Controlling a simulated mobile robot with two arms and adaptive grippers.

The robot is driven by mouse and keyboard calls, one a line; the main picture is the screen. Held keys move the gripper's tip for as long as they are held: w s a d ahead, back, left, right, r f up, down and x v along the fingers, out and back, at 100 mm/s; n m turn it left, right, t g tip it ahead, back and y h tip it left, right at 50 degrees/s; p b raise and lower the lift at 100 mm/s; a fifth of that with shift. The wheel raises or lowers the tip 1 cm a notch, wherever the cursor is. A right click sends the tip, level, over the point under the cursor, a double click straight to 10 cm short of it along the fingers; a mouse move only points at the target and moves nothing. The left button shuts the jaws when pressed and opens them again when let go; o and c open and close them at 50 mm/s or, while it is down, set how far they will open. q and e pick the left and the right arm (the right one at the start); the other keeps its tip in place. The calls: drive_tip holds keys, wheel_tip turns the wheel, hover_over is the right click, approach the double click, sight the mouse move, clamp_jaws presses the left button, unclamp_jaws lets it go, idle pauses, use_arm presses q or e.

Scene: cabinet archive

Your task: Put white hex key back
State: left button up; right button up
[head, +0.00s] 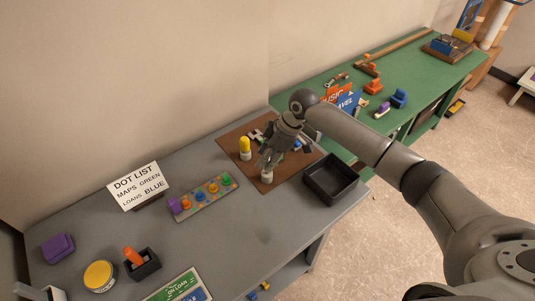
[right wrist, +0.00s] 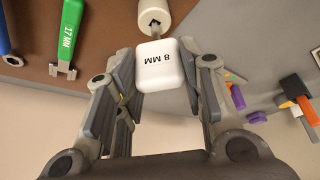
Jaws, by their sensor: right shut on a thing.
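The white hex key, its handle marked "8 MM" (right wrist: 161,66), is between the fingers of my right gripper (right wrist: 158,75), which is shut on it. A short dark shaft points from the handle to the hole of a cream cylindrical holder (right wrist: 152,12); I cannot tell whether the tip is inside. In the head view my right gripper (head: 268,162) points down just above the white holder (head: 267,177), at the front of the brown tool board (head: 228,144). The gripper mostly hides the key there. My left gripper is out of view.
A yellow-topped piece on a white base (head: 245,147) stands left of my gripper. A black open tray (head: 331,188) is close on the right. A green 17 MM wrench (right wrist: 68,40) lies on the board. A peg strip (head: 203,198) and sign (head: 138,186) are left.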

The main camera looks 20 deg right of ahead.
drive_tip(key=shift+f+b, duration=0.45)
drive_tip(key=shift+f, duration=0.6)
drive_tip(key=o, duration=2)
drive_tip(key=shift+r, duration=0.15)
drive_tip(key=p+v, duration=0.9)
drive_tip(key=shift+r, duration=0.35)
drive_tip(key=shift+s+d, duration=0.1)
drive_tip(key=shift+d, duration=0.05)
